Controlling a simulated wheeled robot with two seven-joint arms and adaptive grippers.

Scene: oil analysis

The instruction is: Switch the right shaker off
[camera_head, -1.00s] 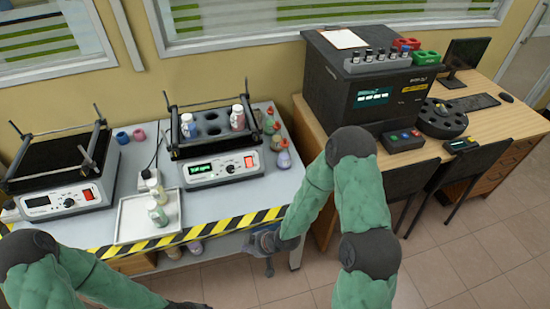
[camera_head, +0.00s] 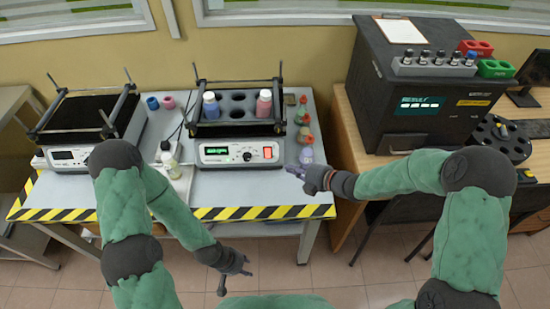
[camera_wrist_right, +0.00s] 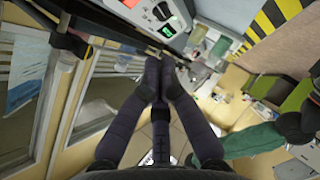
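The right shaker (camera_head: 222,164) stands on the grey bench, its small display (camera_head: 216,151) lit green. Its red switch (camera_head: 268,152) is at the right end of the front panel, beside a black knob (camera_head: 247,156). In the right wrist view the red switch (camera_wrist_right: 130,3) is at the top edge, beyond the fingertips. My right gripper (camera_head: 293,171) is just right of and below the switch, pointing left, apart from the panel. Its fingers (camera_wrist_right: 160,66) are together and empty. My left gripper (camera_head: 236,281) is open and empty, low in front of the bench.
Bottles (camera_head: 264,104) sit in the right shaker's rack. Several flasks (camera_head: 306,155) stand close to its right, near my right gripper. The left shaker (camera_head: 66,156) and a white tray (camera_head: 180,185) with a bottle are to the left. A dark analyser (camera_head: 400,80) stands at the right.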

